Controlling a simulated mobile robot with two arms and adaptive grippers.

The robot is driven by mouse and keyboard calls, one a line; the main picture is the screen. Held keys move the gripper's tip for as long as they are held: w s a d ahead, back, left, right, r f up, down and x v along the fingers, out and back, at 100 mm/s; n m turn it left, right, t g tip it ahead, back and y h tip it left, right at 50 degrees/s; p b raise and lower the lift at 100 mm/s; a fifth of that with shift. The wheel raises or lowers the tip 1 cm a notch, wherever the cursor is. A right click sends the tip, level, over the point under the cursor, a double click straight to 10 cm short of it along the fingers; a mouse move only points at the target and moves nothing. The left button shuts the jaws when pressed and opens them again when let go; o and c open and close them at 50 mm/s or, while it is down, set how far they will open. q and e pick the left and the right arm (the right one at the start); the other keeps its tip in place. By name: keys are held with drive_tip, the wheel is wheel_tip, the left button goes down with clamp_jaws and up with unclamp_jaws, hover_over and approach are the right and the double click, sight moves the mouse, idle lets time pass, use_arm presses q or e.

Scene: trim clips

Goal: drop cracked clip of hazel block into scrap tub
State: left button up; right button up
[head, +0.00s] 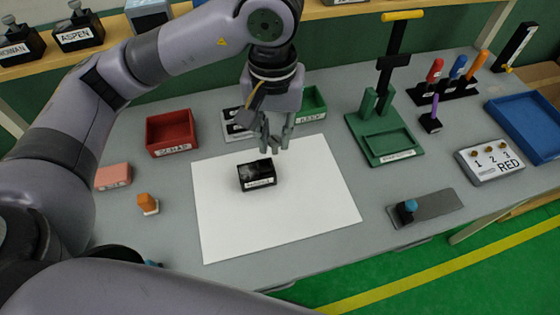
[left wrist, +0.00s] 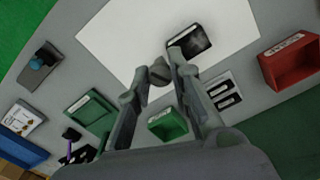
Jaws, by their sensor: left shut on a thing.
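A black block (head: 257,178) with a white front label, too blurred to read surely, sits on the white sheet (head: 330,195). It also shows in the left wrist view (left wrist: 194,42). My left gripper (head: 275,145) is above the sheet, just behind and right of the block. In the left wrist view its fingertips (left wrist: 160,72) are close together on a small grey piece, apparently a clip; I cannot make out a crack. The red scrap tub (head: 171,147) stands left of the sheet and looks empty; it is at the right in the left wrist view (left wrist: 291,60).
A green keep tub (head: 314,101) and a grey slotted plate (head: 236,134) are behind the gripper. A green press (head: 388,151) stands to the right. A pink block (head: 113,176) and an orange-topped piece (head: 148,203) are at left. Labelled black blocks stand on the back shelf.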

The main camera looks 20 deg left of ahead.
use_arm(q)
drive_tip(key=f+p, duration=0.1)
drive_tip(key=f, duration=0.4)
drive_tip(key=f+p, duration=0.1)
drive_tip(key=f, duration=0.4)
drive_tip(key=s+f+p, duration=0.1)
drive_tip(key=f, duration=0.4)
drive_tip(key=shift+a, duration=0.2)
drive_tip(key=shift+f, duration=0.3)
wheel_tip(320, 180, down, 4)
drive_tip(key=shift+r+p, duration=0.25)
drive_tip(key=shift+p, duration=0.3)
drive_tip(key=shift+f, duration=0.2)
drive_tip(key=shift+w+f+b, duration=0.1)
drive_tip(key=shift+f+b, duration=0.1)
drive_tip(key=shift+b, duration=0.1)
drive_tip(key=o, duration=0.7)
drive_tip(key=shift+r, duration=0.1)
use_arm(e)
drive_tip(key=shift+g, duration=0.3)
drive_tip(key=s+r, duration=0.2)
drive_tip(key=s+a+r, duration=0.1)
drive_tip(key=s, duration=0.1)
drive_tip(key=shift+s+a+r, duration=0.1)
drive_tip(key=shift+s+r, duration=0.1)
drive_tip(key=shift+r, duration=0.15)
